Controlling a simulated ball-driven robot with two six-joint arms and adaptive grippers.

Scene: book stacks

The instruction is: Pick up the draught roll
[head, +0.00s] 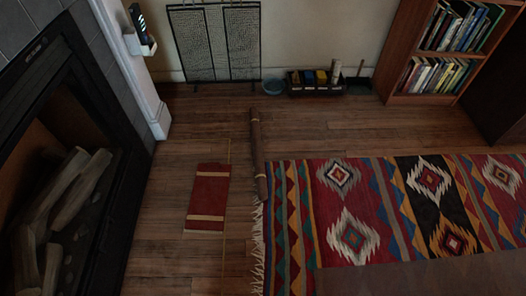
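A long, thin brown roll (257,152), which looks like the draught roll, lies on the wooden floor. It has lighter bands near each end. Its near end lies at the corner of the patterned rug (352,237), by the fringe; I cannot tell whether it touches or overlaps the rug. Its far end points towards the back wall. Neither of my grippers is in view.
A red flat object (208,196) with tan bands lies left of the roll. A fireplace (118,190) with logs is at left. Bare floor lies between.

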